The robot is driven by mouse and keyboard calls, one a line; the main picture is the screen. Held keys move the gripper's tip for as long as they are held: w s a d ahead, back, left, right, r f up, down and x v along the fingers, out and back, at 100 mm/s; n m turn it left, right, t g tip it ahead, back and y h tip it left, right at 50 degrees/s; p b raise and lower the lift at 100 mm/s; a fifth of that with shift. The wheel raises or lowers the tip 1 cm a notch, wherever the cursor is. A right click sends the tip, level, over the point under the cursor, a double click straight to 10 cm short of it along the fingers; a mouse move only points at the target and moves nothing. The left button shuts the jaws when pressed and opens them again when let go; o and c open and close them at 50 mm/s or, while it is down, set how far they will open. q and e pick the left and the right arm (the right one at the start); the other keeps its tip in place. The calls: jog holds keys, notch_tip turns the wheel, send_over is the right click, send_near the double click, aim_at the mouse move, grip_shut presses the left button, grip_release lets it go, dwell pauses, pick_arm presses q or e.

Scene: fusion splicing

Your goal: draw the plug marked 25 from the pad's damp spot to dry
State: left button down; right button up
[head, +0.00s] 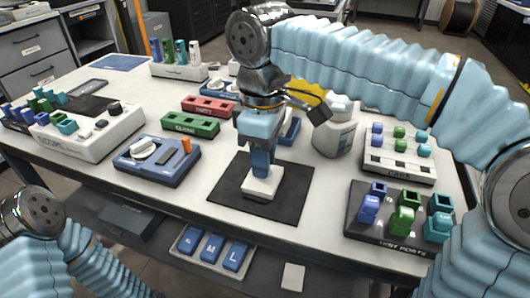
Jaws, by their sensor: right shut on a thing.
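My right gripper (260,142) points down over the middle of the table and is shut on a blue plug (262,164). The plug is upright, with its lower end at the white pad (262,187); I cannot tell whether it touches. The pad lies on a dark mat (225,190). No number on the plug is readable, and I cannot make out the damp spot or the dry part. My left arm shows at the lower left, but its gripper is out of view.
A blue device (157,168) with an orange lever stands left of the mat. A dark tray of ports (360,232) and a white rack (398,172) stand right. A grey-white canister (335,135) is close behind the gripper. Green (190,125) and red (209,106) blocks lie behind left.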

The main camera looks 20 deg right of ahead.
jog(key=shift+s+a, duration=0.25)
jog(key=shift+s, duration=0.1)
jog(key=shift+s+a, duration=0.15)
jog(key=shift+s, duration=0.05)
jog(key=shift+s+a, duration=0.1)
jog(key=shift+s, duration=0.05)
jog(key=shift+s+a, duration=0.2)
jog(key=shift+s, duration=0.1)
dwell(0.4)
jog(key=shift+r+p, duration=0.95)
jog(key=shift+r, duration=1.25)
